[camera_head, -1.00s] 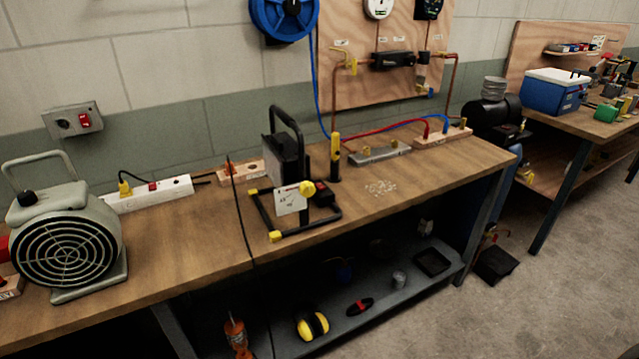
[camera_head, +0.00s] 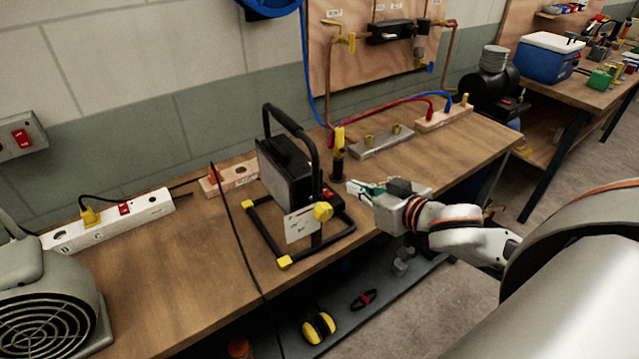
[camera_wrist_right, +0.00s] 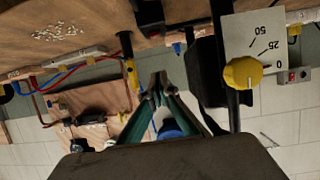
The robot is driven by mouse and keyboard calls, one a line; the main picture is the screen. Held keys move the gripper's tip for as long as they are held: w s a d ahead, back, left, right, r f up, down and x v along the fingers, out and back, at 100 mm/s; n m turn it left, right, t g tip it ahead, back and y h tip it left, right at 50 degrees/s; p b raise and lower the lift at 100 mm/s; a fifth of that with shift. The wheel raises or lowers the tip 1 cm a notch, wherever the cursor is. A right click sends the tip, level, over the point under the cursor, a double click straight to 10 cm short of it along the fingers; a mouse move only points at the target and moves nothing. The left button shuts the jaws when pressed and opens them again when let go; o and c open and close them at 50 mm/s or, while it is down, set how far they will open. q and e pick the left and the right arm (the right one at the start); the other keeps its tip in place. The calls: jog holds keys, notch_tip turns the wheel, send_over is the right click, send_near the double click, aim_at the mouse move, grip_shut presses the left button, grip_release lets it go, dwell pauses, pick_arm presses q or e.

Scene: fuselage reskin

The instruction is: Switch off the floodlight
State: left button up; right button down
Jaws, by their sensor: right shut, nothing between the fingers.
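The black floodlight (camera_head: 284,170) stands upright on the workbench in a tubular frame with yellow feet. A yellow knob (camera_head: 323,211) and a white plate (camera_head: 300,224) are on its front side, with a small red switch (camera_head: 329,193) just behind them. My right gripper (camera_head: 352,188) is shut and empty, just to the right of the floodlight, apart from it. In the right wrist view, its fingertips (camera_wrist_right: 158,86) meet, left of the yellow knob (camera_wrist_right: 242,74) and a dial plate (camera_wrist_right: 252,42) marked 50, 25 and 0. My left gripper is out of view.
A power strip (camera_head: 110,221) with a red switch and a grey fan heater (camera_head: 45,300) are at the left. A black cable (camera_head: 240,235) crosses the bench beside the floodlight. A yellow-topped torch-like tool (camera_head: 338,155) stands close behind my gripper.

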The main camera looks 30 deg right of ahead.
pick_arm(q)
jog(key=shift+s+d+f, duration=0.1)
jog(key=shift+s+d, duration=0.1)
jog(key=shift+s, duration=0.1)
pick_arm(e)
jog(key=shift+s, duration=0.1)
send_over(334, 202)
jog(key=f, duration=0.3)
jog(key=shift+w+f, duration=0.2)
jog(key=shift+w, duration=0.1)
notch_tip(334, 202, down, 2)
jog(key=shift+s+f+b, duration=0.1)
jog(key=shift+f+b, duration=0.15)
jog(key=shift+b, duration=0.15)
jog(key=shift+s+f, duration=0.15)
jog(key=shift+f, duration=0.5)
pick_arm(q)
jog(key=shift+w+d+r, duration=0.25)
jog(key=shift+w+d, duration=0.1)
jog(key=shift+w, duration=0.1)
pick_arm(e)
jog(key=shift+f, duration=0.2)
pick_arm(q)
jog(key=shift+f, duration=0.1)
